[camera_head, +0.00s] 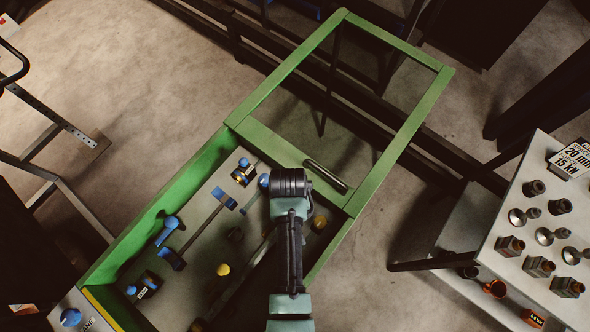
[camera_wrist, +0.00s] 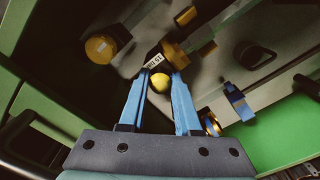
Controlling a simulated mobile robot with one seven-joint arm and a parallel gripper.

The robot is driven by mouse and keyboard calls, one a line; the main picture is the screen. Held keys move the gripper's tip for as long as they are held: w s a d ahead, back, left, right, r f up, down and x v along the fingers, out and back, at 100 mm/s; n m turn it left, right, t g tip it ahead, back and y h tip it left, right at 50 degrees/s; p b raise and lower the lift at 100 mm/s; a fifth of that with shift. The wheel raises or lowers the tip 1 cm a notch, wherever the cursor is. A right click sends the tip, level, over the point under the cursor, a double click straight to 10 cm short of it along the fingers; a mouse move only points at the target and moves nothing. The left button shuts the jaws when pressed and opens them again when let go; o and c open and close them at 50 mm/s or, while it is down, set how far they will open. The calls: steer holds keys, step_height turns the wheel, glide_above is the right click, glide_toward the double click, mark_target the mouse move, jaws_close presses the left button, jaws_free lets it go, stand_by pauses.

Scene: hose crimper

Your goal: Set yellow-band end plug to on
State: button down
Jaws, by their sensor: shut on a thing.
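My gripper (camera_wrist: 161,78) has its two blue fingers shut on a rounded yellow knob (camera_wrist: 161,84), which shows between the fingertips in the wrist view. A small pale label with dark lettering (camera_wrist: 154,61) sits just beyond the knob. A brass-yellow fitting (camera_wrist: 175,52) lies right beside the fingertips. I take the yellow knob to be part of the yellow-band end plug, but its band and its on or off position cannot be made out. In the head view my wrist hides the fingers and the knob.
A yellow-faced round cap (camera_wrist: 100,48) stands left of my fingers. A green frame with a handle (camera_head: 326,175) lies beyond. A fittings shelf (camera_head: 520,190) stands right.

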steer(key=c, duration=0.7)
jaws_free()
steer(key=shift+s+a, duration=0.2)
steer(key=shift+a, duration=0.05)
steer(key=shift+o, duration=0.2)
steer(key=shift+w+d+r, duration=0.1)
step_height(320, 180, up, 13)
steer(key=shift+b, duration=0.45)
steer(key=shift+f, duration=0.2)
